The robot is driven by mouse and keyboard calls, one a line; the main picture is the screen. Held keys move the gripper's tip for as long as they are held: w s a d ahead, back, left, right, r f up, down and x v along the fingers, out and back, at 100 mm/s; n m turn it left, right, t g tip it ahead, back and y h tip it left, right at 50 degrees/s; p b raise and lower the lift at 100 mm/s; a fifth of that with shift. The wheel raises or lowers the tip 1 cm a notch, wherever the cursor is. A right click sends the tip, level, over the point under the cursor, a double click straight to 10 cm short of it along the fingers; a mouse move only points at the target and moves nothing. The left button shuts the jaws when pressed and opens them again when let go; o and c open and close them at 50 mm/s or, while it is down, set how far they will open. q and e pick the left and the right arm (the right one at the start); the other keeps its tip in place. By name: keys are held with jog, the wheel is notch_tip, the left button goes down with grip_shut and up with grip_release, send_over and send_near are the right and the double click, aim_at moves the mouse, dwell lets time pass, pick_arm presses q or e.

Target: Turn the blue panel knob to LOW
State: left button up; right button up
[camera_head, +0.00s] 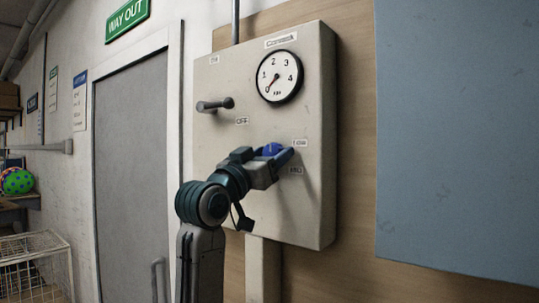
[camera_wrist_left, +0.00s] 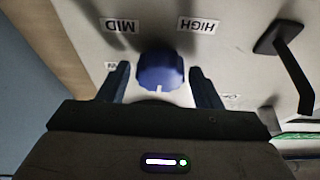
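The blue knob (camera_head: 271,149) sits low on the pale wall panel (camera_head: 225,165). In the left wrist view the knob (camera_wrist_left: 160,70) lies between the two fingers of my left gripper (camera_wrist_left: 160,88), with a narrow gap on each side. My left gripper (camera_head: 272,161) is open around it, close to the panel. A small white mark shows on the knob's lower edge in the wrist view. A small label, apparently LOW (camera_head: 300,142), is right of the knob in the head view. My right gripper is out of view.
A dark lever (camera_head: 215,104) and a round dial gauge (camera_head: 279,77) are above the knob on the panel. The lever also shows in the left wrist view (camera_wrist_left: 290,65). A grey door (camera_head: 133,170) is left of the panel, and a blue-grey surface (camera_head: 460,130) is on the right.

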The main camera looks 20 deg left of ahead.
pick_arm(q)
jog(key=c, duration=0.7)
jog(key=shift+m, duration=0.3)
jog(key=shift+a+m+g+h+b, duration=0.1)
jog(key=shift+m+g+h+b, duration=0.6)
jog(key=shift+m, duration=1.85)
jog(key=shift+d+m+g+h+b, duration=0.15)
jog(key=shift+m+g+h, duration=0.95)
jog(key=shift+m, duration=1.5)
jog(key=shift+a+m+g+h+b, duration=0.15)
jog(key=shift+m+g+h+b, duration=0.5)
jog(key=shift+m, duration=1.9)
jog(key=shift+g+h, duration=0.25)
jog(key=shift+g, duration=0.1)
jog(key=o, duration=0.9)
